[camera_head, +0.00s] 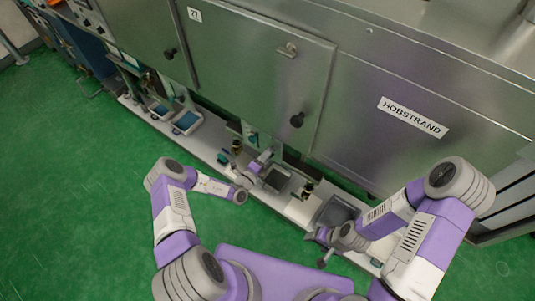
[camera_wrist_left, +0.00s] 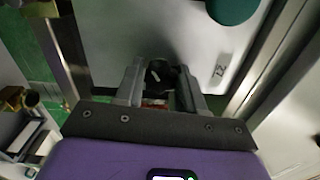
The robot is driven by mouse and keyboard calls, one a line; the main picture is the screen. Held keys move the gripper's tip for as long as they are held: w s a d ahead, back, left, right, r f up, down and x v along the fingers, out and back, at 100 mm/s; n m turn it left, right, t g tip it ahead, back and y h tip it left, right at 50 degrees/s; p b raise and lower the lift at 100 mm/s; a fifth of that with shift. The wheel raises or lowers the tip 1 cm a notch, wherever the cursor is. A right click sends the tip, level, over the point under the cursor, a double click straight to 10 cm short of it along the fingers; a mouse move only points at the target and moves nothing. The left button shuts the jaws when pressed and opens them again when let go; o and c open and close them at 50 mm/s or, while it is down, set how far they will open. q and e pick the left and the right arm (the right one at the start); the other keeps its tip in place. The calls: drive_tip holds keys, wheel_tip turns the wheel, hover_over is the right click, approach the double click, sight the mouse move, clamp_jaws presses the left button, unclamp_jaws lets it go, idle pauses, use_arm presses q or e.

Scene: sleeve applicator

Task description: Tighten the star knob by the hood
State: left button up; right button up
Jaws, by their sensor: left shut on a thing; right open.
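In the left wrist view, a small dark knob (camera_wrist_left: 158,74) with a pale mark sits between the two fingers of my left gripper (camera_wrist_left: 160,88). The gripper is shut on it, and the fingers cover its sides. It appears to be the star knob, but its full outline is hidden. In the head view my left gripper (camera_head: 265,158) is low beside the white ledge under the steel hood (camera_head: 255,75), and the knob it holds cannot be made out. My right gripper (camera_head: 322,243) is open and empty in front of the ledge at the right.
Two black knobs (camera_head: 297,120) (camera_head: 170,53) stick out from the hood's front. The ledge (camera_head: 205,145) carries blue-lined trays (camera_head: 187,121) and brass-coloured fittings (camera_head: 307,187). A dark green round knob (camera_wrist_left: 232,8) is near the wrist view's top. Green floor (camera_head: 75,200) is clear at left.

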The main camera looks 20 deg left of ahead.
use_arm(q)
drive_tip(key=m+p, duration=0.9)
drive_tip(key=m, duration=1.5)
drive_tip(key=shift+d+r, duration=0.1)
drive_tip(key=shift+d, duration=0.05)
drive_tip(key=shift+m, duration=0.4)
drive_tip(key=o, duration=1)
drive_tip(key=shift+o, duration=0.2)
drive_tip(key=shift+s, duration=0.1)
drive_tip(key=p+v, duration=0.1)
drive_tip(key=v, duration=0.6)
drive_tip(key=shift+s, duration=0.25)
